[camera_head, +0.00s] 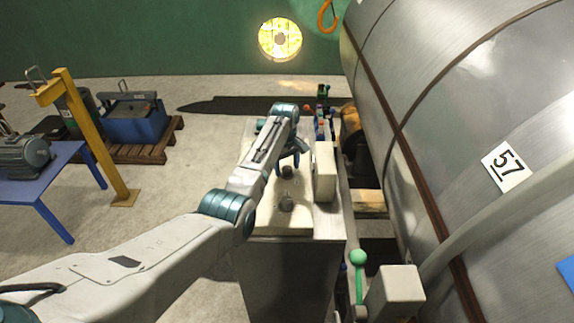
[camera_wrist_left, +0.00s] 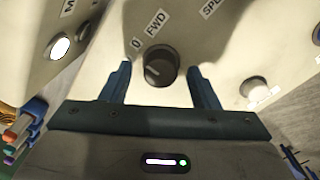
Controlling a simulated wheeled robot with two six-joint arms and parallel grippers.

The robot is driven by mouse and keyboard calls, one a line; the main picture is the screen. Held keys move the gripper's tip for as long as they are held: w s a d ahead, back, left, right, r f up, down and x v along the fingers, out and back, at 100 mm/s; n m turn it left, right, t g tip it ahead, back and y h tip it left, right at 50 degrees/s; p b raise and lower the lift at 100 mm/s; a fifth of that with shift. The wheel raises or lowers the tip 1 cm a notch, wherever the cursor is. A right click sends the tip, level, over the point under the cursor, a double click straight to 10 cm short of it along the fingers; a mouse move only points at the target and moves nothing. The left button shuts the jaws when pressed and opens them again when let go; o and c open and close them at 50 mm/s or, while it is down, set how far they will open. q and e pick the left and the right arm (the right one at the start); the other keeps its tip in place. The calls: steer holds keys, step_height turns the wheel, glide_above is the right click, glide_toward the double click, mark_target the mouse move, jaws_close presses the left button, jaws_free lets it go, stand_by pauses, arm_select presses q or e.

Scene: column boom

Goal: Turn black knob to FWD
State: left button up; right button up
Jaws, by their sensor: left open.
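The black knob (camera_wrist_left: 161,66) sits on a cream panel in the left wrist view, with the labels 0 and FWD (camera_wrist_left: 155,24) above it. A small light mark shows on the knob's lower left part; its exact setting is hard to read. My left gripper (camera_wrist_left: 160,78) is open, with one blue finger on each side of the knob and a gap to each. In the head view, my left gripper (camera_head: 292,156) is over the cream console (camera_head: 265,222), partly hidden by my arm. My right gripper does not show.
A large steel cylinder marked 57 (camera_head: 507,168) stands right of the console. A yellow post (camera_head: 90,140) and blue table (camera_head: 45,190) are at left.

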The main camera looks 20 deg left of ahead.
arm_select(q)
steer(key=shift+f, duration=0.45)
steer(key=shift+c, duration=0.2)
steer(key=c, duration=0.9)
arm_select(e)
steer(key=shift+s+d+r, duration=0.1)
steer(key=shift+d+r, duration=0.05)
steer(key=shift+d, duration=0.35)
